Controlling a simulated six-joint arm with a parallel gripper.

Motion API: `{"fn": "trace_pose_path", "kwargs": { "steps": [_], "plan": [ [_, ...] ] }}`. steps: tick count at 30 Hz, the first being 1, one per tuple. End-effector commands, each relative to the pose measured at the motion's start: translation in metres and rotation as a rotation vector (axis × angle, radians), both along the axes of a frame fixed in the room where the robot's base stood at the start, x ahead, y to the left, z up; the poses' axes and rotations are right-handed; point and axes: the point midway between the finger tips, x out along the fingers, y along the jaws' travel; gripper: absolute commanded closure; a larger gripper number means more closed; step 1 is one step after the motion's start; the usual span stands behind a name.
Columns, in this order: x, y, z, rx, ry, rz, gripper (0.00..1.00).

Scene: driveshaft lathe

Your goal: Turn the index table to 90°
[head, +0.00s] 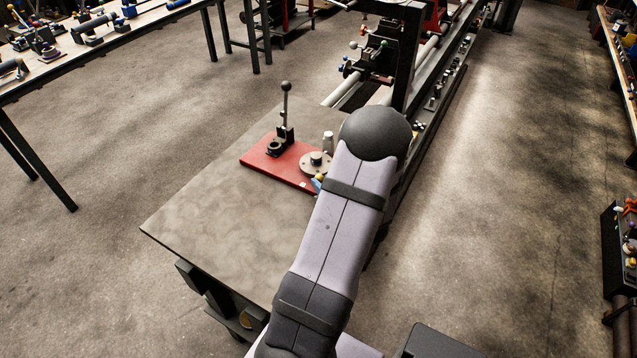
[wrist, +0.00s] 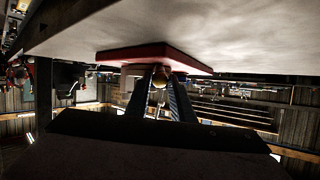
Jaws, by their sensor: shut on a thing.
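The index table (head: 314,163) is a round grey disc with a raised hub, on the right part of a red base plate (head: 278,171) in the head view. My gripper (wrist: 160,88) is shut on a brassy ball knob (wrist: 160,78) between its two blue fingers. In the head view the knob (head: 320,177) shows at the disc's near edge, with a bit of blue finger beside it; my arm hides the rest of the gripper. The wrist view appears upside down, with the red plate behind the knob. I cannot read the table's angle.
An upright lever (head: 286,112) with a dark ball top stands on the red plate's far left part. A small pale cylinder (head: 328,141) stands behind the disc. The grey bench top (head: 215,215) is clear at left and front. A lathe (head: 385,60) stands behind.

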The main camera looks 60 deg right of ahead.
Motion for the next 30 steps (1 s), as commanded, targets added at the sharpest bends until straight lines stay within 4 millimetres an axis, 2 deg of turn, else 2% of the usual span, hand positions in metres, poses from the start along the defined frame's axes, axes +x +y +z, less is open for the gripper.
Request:
{"fn": "trace_pose_path", "kwargs": {
  "steps": [12,30],
  "plan": [
    [-0.015,-0.018,0.002,-0.002,0.0,0.207,1.0],
    [-0.027,-0.044,-0.001,-0.005,0.0,0.509,1.0]
  ]
}}
